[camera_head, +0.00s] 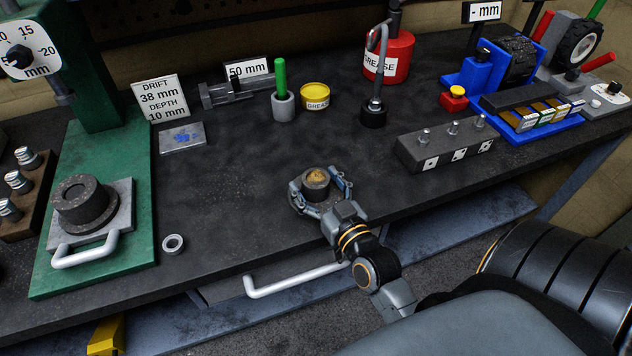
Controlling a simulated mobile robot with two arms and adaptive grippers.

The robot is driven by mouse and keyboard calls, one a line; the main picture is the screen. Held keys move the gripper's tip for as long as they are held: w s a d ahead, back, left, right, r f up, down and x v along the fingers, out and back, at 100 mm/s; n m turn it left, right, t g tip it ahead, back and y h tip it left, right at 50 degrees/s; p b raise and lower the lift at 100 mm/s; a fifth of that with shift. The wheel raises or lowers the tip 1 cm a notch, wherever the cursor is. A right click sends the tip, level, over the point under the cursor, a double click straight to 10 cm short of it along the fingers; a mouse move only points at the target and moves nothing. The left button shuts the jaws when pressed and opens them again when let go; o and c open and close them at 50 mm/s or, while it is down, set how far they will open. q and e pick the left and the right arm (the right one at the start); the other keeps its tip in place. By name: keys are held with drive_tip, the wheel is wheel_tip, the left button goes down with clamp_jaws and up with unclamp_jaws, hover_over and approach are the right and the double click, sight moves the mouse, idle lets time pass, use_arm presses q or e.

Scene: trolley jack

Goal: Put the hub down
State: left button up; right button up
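The hub (317,190) is a short dark grey cylinder with a golden-brown bore, upright near the front edge of the bench in the middle of the view. My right gripper (319,185) comes from the front right, with its fingers on both sides of the hub, closed against its wall. The hub's lower part is hidden by the fingers, so I cannot tell whether it touches the bench (235,190) or is slightly above it. My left gripper is not in view.
At left, a green press (140,200) bears a dark round block (83,203) on a handled plate. A small ring (173,243) lies near the front edge. Behind stand a yellow grease tin (316,97) and a red grease can (390,55). A dark pin block (447,150) stands right. Bench around the hub is clear.

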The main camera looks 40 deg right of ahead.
drive_tip(key=shift+r, duration=0.1)
drive_tip(key=s+a+b, duration=0.1)
drive_tip(key=s+b, duration=0.1)
drive_tip(key=s, duration=1)
drive_tip(key=shift+a, duration=0.15)
idle(0.3)
